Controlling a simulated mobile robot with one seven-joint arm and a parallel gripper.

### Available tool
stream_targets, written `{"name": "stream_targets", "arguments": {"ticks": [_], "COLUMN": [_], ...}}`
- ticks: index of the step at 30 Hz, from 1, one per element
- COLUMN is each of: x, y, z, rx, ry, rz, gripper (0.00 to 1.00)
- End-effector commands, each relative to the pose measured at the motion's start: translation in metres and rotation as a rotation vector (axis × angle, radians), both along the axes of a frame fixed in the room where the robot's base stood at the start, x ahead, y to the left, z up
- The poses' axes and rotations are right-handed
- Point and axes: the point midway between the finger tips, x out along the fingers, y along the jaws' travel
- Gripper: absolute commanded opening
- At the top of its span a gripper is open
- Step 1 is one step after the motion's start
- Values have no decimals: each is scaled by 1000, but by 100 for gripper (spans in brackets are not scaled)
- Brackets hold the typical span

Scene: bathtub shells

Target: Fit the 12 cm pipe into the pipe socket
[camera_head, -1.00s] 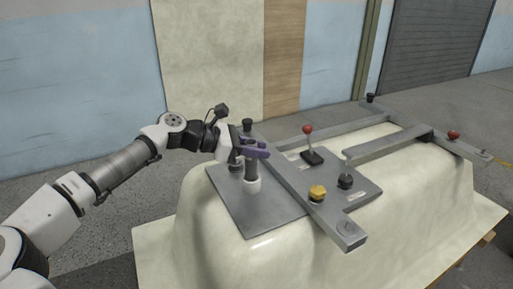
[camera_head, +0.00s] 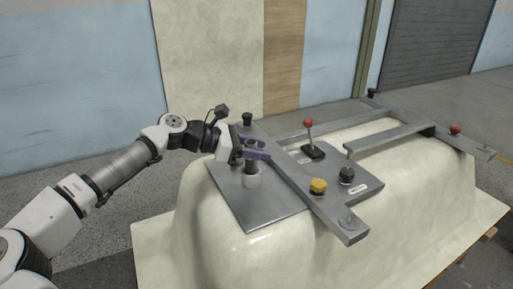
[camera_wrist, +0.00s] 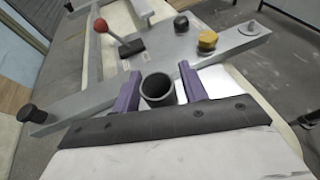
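My gripper (camera_head: 264,149) is at the upper part of the pipe, one finger on each side. The fingers are open, with a narrow gap beside the pipe in the wrist view (camera_wrist: 159,70). The socket is hidden in the wrist view, and how deep the pipe sits inside it does not show.
A grey metal frame (camera_head: 300,180) lies on the cream tub shell (camera_head: 215,240). Close to the right of the pipe are a yellow knob (camera_head: 318,186), a black knob (camera_head: 346,175) and a red-topped lever (camera_head: 308,124). A black knob (camera_head: 247,119) stands behind my gripper.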

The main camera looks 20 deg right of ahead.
Motion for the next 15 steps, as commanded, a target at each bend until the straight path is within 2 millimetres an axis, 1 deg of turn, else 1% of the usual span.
{"name": "stream_targets", "arguments": {"ticks": [1,2,11,14,15], "x": [0,0,0,1,2], "y": [0,0,2,10,15], "z": [0,0,1,4,5], "rx": [0,0,0,-1,-2], "ry": [0,0,-1,-2,-2], "rz": [0,0,1,2,4], "gripper": [50,53,53,53,53]}}
